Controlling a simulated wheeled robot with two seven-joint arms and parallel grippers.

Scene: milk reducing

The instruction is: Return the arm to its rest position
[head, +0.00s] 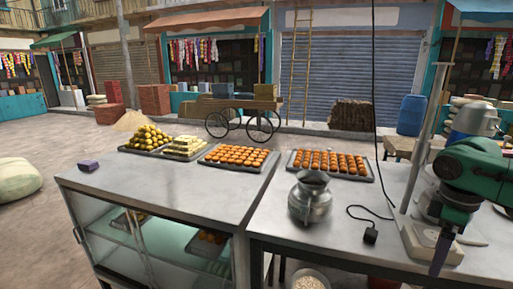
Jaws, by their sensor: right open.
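My right arm, green and dark, comes in from the right edge. Its gripper (447,243) points down over the right end of the metal counter (335,235), in front of a pale flat device (422,245). The gripper is open, and I see nothing held in it. A dark finger shows clearly; the rest is partly hidden by the arm. I cannot tell whether the finger touches the device. A round metal pot (311,199) stands upright on the counter, well left of the gripper and apart from it. My left gripper is out of view.
A black cable with a plug (370,236) lies between pot and device. Trays of orange sweets (332,163) and (238,157) line the back. A metal vessel (474,119) stands behind my arm.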

